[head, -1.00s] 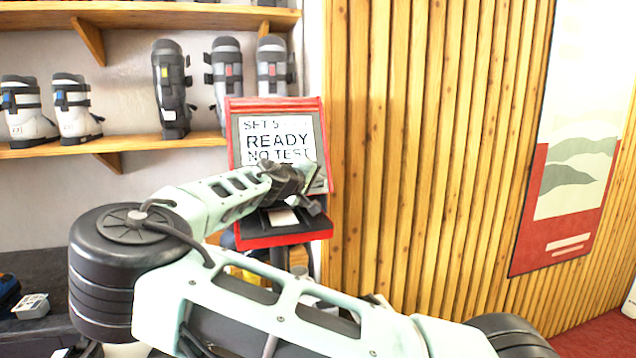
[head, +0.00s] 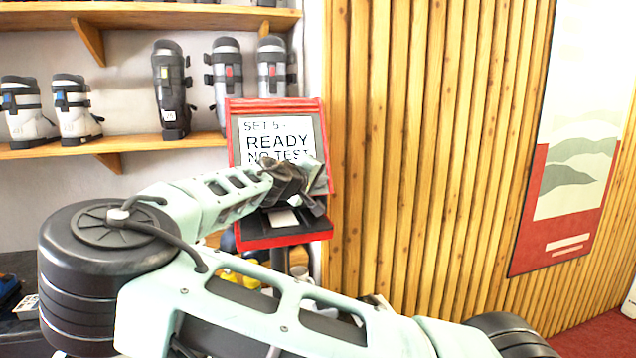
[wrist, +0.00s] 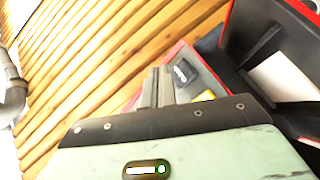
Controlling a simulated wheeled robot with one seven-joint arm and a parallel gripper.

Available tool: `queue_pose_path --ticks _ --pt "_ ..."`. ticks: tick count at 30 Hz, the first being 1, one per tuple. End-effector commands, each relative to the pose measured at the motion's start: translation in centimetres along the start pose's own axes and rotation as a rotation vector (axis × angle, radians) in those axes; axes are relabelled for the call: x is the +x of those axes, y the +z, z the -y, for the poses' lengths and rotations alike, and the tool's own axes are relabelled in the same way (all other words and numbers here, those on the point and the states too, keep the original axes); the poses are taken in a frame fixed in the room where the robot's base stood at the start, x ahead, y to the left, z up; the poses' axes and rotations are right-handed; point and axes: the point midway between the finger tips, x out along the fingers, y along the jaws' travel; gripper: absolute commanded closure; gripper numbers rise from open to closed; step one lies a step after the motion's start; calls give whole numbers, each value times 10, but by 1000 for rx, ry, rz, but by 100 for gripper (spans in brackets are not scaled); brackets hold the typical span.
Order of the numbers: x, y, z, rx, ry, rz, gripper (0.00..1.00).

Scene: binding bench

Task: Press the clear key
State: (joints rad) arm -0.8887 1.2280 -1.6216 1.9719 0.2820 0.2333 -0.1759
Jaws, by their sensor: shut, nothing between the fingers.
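The red-framed machine (head: 283,241) stands at the centre of the head view. Its screen (head: 270,132) reads "SET 5", "READY" and "NO TEST", the last line partly covered by my wrist. My gripper (head: 320,178) is in front of the lower right of the screen. In the wrist view my gripper (wrist: 158,85) is shut and empty, with its fingertips beside a grey key panel on the machine. A dark key (wrist: 185,71) with unreadable light lettering lies just right of the fingertips. A yellow key (wrist: 207,96) is partly hidden behind my gripper body. I cannot tell which is the clear key, or whether the fingertips touch the panel.
A white paper (head: 283,218) lies in the machine's lower tray. Ski boots (head: 171,88) stand on a wooden shelf (head: 130,143) to the left. A slatted wood wall (head: 430,150) is close on the right, with a poster (head: 570,190) beyond.

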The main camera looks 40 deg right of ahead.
Motion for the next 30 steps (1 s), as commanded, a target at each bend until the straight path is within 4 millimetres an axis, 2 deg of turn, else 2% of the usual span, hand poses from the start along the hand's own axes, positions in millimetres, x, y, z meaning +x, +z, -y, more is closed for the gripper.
queue_pose_path --ticks 10,30 --pt "-22 15 -16 0 -1 -2 100" --pt "-23 17 -17 1 -1 -1 100"
